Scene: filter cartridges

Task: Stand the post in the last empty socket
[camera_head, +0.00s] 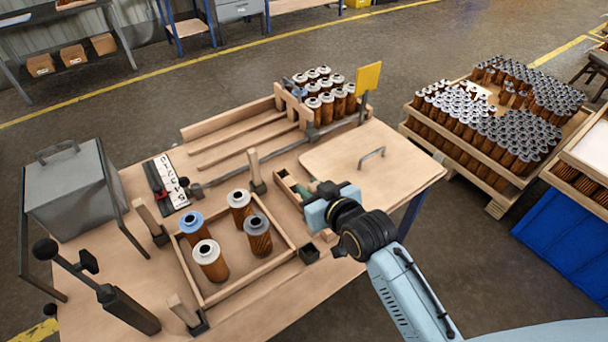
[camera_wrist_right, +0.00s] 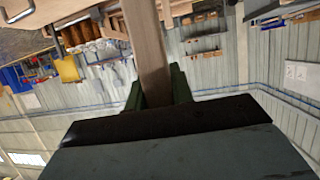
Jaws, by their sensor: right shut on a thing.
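The empty dark socket (camera_head: 309,253) is at the right corner of the cartridge tray, below the gripper in the picture. Other posts stand in sockets at the back (camera_head: 254,170), left (camera_head: 150,218) and front (camera_head: 184,310). My left gripper is not in view.
The shallow wooden tray (camera_head: 272,281) holds several filter cartridges beside the empty socket. A raised board with a handle (camera_head: 372,157) lies to the right. A grey box (camera_head: 75,190) and a black stand (camera_head: 128,309) are on the left. More cartridges stand behind.

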